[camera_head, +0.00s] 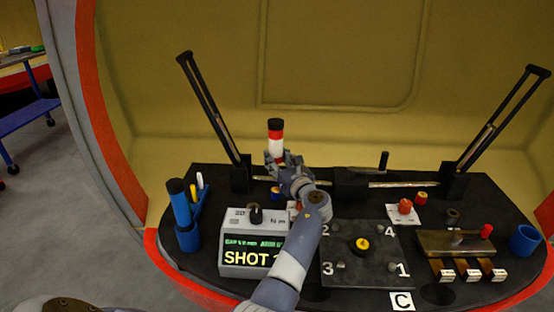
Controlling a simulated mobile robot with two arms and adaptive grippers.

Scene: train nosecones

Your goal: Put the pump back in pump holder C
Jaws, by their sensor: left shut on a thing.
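My left gripper (277,157) is shut around an upright cylinder (276,132) with a black top, a red band and a white band, which looks like the pump. It is held up near the back of the dark table; its lower end is hidden by the gripper. A white label marked C (401,301) lies at the table's front edge. A dark round spot (438,294), possibly a hole, is just right of the label; I cannot tell if this is holder C. My right gripper is not in view.
A numbered plate (367,283) with a yellow-topped knob stands in the middle. A display box (249,257) is left of it, partly behind my arm. A blue cup (525,240) stands at right, a blue cylinder (179,203) at left. Two tall black arms (210,105) (508,112) rise behind.

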